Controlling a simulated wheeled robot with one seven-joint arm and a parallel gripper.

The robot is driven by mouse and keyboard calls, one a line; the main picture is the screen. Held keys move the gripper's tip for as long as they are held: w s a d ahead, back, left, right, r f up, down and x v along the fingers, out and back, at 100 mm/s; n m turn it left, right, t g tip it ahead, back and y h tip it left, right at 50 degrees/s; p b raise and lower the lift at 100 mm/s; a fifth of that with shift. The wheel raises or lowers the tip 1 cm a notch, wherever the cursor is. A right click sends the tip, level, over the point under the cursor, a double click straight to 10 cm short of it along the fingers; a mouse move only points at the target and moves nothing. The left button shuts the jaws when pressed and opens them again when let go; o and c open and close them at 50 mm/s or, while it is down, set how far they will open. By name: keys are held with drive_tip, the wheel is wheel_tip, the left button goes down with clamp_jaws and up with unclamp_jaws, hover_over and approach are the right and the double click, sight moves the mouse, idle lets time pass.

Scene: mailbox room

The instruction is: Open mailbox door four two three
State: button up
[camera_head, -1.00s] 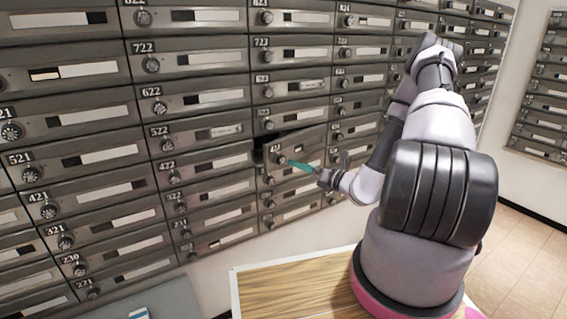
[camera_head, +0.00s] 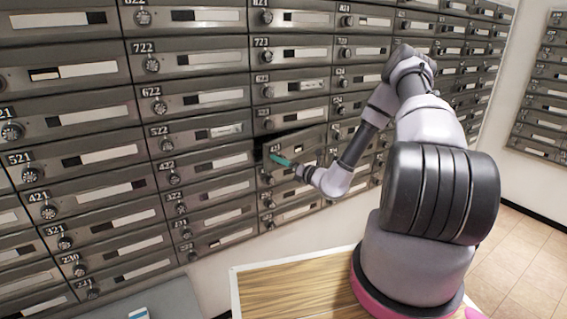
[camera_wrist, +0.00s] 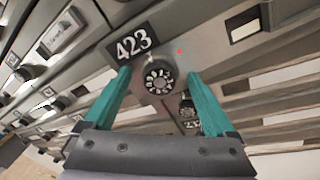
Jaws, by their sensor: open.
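Mailbox door 423 (camera_head: 308,145) is a grey metal door in the middle column of the wall in the head view. It stands ajar, with a dark gap along its left and upper edge. In the wrist view its number plate (camera_wrist: 133,43) reads 423, and its round dial knob (camera_wrist: 158,77) is just below. My gripper (camera_wrist: 159,73) is open, with one teal finger on each side of the knob and visible space between fingers and knob. In the head view my gripper (camera_head: 280,160) is at the left part of the door and hides the knob.
Closed mailbox doors surround it, including 422 (camera_head: 210,163) on the left. A wood-topped surface (camera_head: 290,290) lies below, under my arm. Another mailbox bank (camera_head: 542,100) is on the right wall. Open floor (camera_head: 520,245) shows at the right.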

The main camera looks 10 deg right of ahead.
clamp_jaws()
idle(0.3)
